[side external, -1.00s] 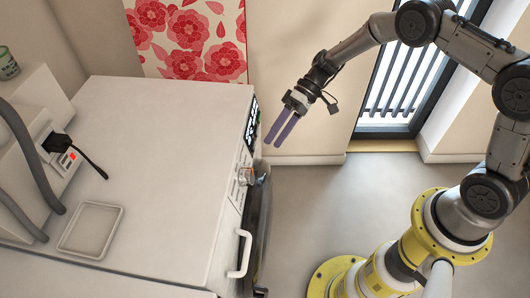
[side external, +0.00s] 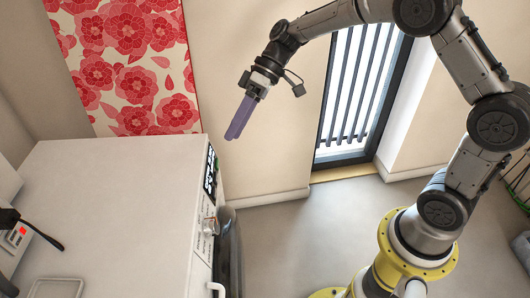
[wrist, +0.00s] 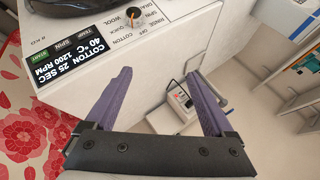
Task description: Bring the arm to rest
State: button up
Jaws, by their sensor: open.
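My gripper (side external: 234,134) hangs in the air in the side external view, to the right of the white washing machine (side external: 120,190) and above its top. Its purple fingers point down and slightly left and overlap in that view. In the wrist view my gripper (wrist: 159,76) shows its two fingers well apart with nothing held between them. The washing machine's control panel (wrist: 110,42), with display and dial, lies beyond the fingers.
A red flowered panel (side external: 130,65) stands behind the machine. A barred window (side external: 358,85) is behind the arm. A socket box with a red switch (side external: 18,233) and a shallow tray (side external: 52,288) are at left. Open floor (side external: 290,245) lies right of the machine.

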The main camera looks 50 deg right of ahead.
jog(key=s+d+r+t+h, duration=0.1)
jog(key=s+d+r+h, duration=0.1)
jog(key=s+r, duration=0.45)
jog(key=s+d+r+t+h, duration=0.2)
jog(key=s+r, duration=0.3)
jog(key=s, duration=0.2)
jog(key=s+d+f+m+t+h, duration=0.1)
jog(key=s+d+f+m+h, duration=0.1)
jog(key=s+d, duration=0.2)
jog(key=s+d+f+m+t+h, duration=0.1)
jog(key=s+d+f+m+h, duration=0.2)
jog(key=s, duration=0.5)
jog(key=shift+d+f+m, duration=0.25)
jog(key=shift+d+m, duration=0.05)
jog(key=shift+d, duration=0.2)
